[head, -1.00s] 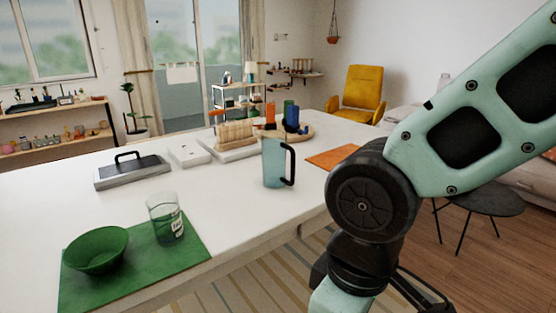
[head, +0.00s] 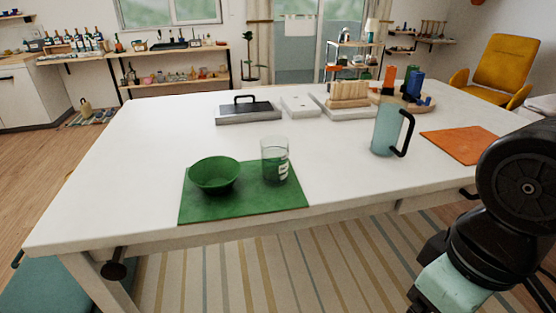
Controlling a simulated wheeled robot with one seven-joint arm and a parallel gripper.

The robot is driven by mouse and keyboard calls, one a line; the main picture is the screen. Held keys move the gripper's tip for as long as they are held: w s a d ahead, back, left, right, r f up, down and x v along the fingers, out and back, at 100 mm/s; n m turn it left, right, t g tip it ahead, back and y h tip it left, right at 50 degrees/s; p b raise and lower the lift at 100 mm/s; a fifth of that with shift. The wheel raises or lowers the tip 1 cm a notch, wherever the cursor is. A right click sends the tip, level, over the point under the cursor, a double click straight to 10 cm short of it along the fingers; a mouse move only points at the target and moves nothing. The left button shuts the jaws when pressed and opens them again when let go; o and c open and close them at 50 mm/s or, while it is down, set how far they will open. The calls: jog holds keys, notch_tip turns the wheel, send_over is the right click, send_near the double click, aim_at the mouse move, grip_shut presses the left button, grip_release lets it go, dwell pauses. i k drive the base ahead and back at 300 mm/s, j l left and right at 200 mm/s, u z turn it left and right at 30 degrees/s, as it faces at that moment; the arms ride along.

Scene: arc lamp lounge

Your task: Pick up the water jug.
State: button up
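The water jug (head: 386,130) stands upright on the white table, right of the middle. It is a tall, see-through blue-teal jug with a black handle (head: 406,134) on its right side. My gripper is not clearly in view. Only part of my arm (head: 500,215) shows at the lower right, in front of the table edge and apart from the jug.
A green bowl (head: 214,173) and a glass beaker (head: 274,161) stand on a green mat (head: 245,207). A grey lidded tray (head: 248,113) and a wooden rack (head: 348,92) stand behind. An orange mat (head: 460,145) lies right of the jug. White table (head: 130,150) is clear at left.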

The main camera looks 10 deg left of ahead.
aim_at(392, 113)
jog(key=i+l+u, duration=0.1)
jog(key=u, duration=0.35)
jog(key=l+u, duration=0.3)
jog(key=u, duration=0.2)
jog(key=l+u, duration=0.25)
jog(key=u, duration=0.2)
jog(key=l+u, duration=0.1)
jog(key=l, duration=0.45)
jog(key=l+u, duration=0.15)
jog(key=l, duration=0.45)
jog(key=k+l+u, duration=0.1)
jog(key=l, duration=0.45)
jog(key=k+l+u, duration=0.15)
jog(key=l, duration=0.4)
